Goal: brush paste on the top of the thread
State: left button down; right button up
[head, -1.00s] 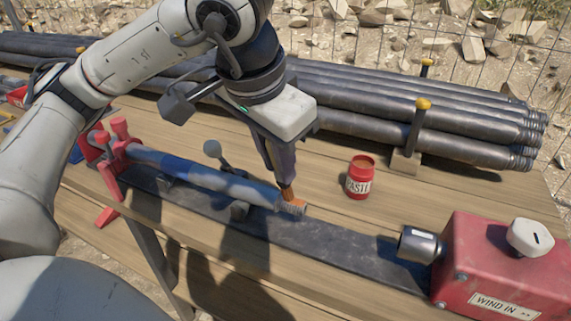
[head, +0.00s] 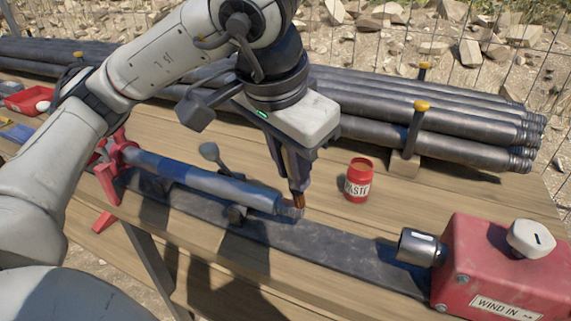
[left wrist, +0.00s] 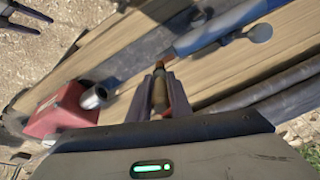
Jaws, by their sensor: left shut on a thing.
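A blue-grey rod (head: 205,178) lies along a dark rail, with its threaded end (head: 291,211) pointing right toward the red machine. My left gripper (head: 294,180) points down above that end, shut on a brush (head: 298,199) with brown bristles. The bristles are at the top of the thread and appear to touch it. In the left wrist view the brush handle (left wrist: 160,95) sits between the fingers, its tip at the rod's end. The red paste pot (head: 358,179) stands open on the bench, right of the gripper. My right gripper (left wrist: 25,19) shows at the left wrist view's top left corner, fingers apart.
A red clamp (head: 117,150) holds the rod's left end. The red "WIND IN" machine (head: 500,262) with a metal socket (head: 420,246) stands at the right. Dark pipes (head: 440,125) lie behind, with yellow-topped posts. A red tray (head: 27,98) is at far left.

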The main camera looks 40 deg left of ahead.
pick_arm(q)
jog(key=shift+r, duration=0.1)
jog(key=shift+s+a, duration=0.1)
jog(key=shift+a, duration=0.35)
dwell(1.4)
notch_tip(320, 180, up, 6)
jog(key=p, duration=0.5)
